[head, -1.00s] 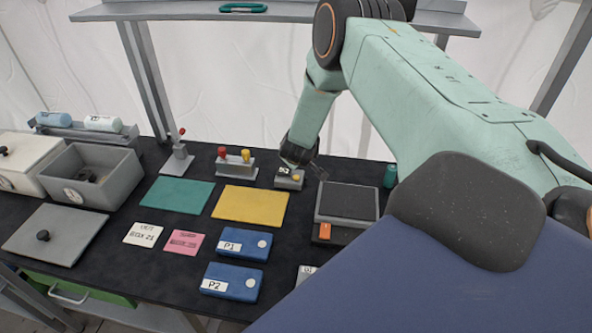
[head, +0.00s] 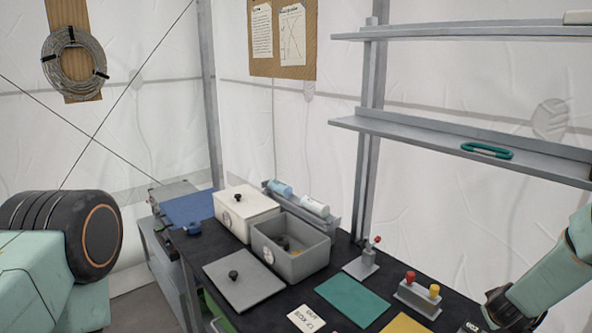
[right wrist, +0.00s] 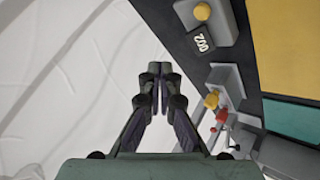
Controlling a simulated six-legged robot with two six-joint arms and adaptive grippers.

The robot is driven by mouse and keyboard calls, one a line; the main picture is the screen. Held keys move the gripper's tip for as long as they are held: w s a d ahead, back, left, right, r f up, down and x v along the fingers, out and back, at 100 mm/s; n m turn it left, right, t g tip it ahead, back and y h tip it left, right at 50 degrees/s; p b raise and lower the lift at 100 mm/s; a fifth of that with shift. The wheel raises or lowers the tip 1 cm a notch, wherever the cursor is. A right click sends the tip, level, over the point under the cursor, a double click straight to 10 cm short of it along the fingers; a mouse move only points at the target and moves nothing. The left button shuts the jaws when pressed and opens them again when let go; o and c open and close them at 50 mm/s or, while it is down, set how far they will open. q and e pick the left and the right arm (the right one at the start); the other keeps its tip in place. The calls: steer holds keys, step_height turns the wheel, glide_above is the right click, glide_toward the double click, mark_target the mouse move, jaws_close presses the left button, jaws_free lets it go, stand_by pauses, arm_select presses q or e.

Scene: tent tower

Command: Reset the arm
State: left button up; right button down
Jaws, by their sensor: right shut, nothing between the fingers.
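My right gripper (right wrist: 158,70) is shut and empty in the right wrist view. Its fingertips meet in front of the white tent wall, just beyond the table edge. Beside it is a small grey box with a yellow button (right wrist: 202,11) and a 002 label.
The black table holds a teal mat (head: 352,300), a stand with red and yellow knobs (head: 416,298), a red-tipped lever (head: 363,264), an open grey box (head: 297,262), its lid (head: 243,284) and a white lidded box (head: 246,212). A shelf (head: 455,148) stands above the table.

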steer(key=shift+r, duration=0.9)
steer(key=shift+f, duration=0.1)
